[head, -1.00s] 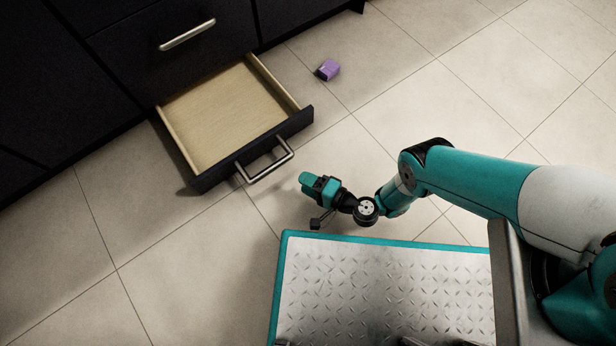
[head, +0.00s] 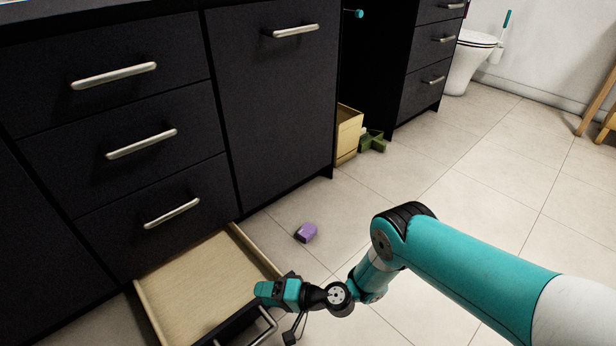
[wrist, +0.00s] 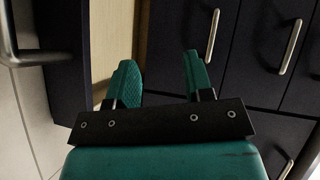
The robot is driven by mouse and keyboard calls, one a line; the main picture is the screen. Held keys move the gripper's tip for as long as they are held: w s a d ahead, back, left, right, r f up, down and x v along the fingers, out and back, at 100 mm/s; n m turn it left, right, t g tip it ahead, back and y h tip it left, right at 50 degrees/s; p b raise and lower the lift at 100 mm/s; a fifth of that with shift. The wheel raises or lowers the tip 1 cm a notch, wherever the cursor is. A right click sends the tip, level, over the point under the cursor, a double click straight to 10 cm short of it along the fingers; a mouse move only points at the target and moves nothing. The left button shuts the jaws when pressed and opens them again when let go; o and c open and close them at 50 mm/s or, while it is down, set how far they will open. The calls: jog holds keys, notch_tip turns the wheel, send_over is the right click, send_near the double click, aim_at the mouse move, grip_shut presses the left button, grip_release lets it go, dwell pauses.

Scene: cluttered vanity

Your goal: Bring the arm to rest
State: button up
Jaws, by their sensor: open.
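My teal arm (head: 470,262) reaches in from the lower right in the head view, bent at a raised elbow. My gripper (head: 262,291) is at its end, over the front right part of the open bottom drawer (head: 205,285), near its handle. In the wrist view my gripper (wrist: 158,80) shows two teal fingers standing apart, with nothing between them. The drawer's inside is bare pale wood in the part that shows. Its front is partly hidden behind my gripper and the frame's lower edge.
Dark cabinets with metal handles (head: 142,143) stand at the left and back. A small purple object (head: 306,233) lies on the tiled floor right of the drawer. A wooden box (head: 347,136) and a green object (head: 373,141) are farther back.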

jog(key=w+d+r+n+g+h+p, duration=0.1)
jog(key=w+r+n+g, duration=0.15)
jog(key=r, duration=0.95)
jog(key=w+r+n+g+h, duration=0.1)
jog(key=w+r+n+h, duration=0.15)
jog(key=r, duration=0.95)
jog(key=s+d+r+n+h+p, duration=0.1)
jog(key=s+d+r, duration=0.25)
jog(key=r, duration=0.45)
jog(key=s+d+r+n+h+p, duration=0.1)
jog(key=s+d+r+n+h, duration=0.1)
jog(key=d+r, duration=0.45)
jog(key=s+d+r+h+p, duration=0.1)
jog(key=s+d+r+h, duration=0.1)
jog(key=s+d+r, duration=0.45)
jog(key=s+d+r+h, duration=0.35)
jog(key=s+d, duration=0.45)
jog(key=s, duration=0.3)
notch_tip(320, 180, up, 38)
jog(key=y+p, duration=0.1)
jog(key=p, duration=3.7)
jog(key=shift+w+a+m, duration=0.15)
jog(key=shift+a+m, duration=0.1)
jog(key=shift+m, duration=0.05)
jog(key=shift+a+t, duration=0.1)
jog(key=shift+t, duration=0.15)
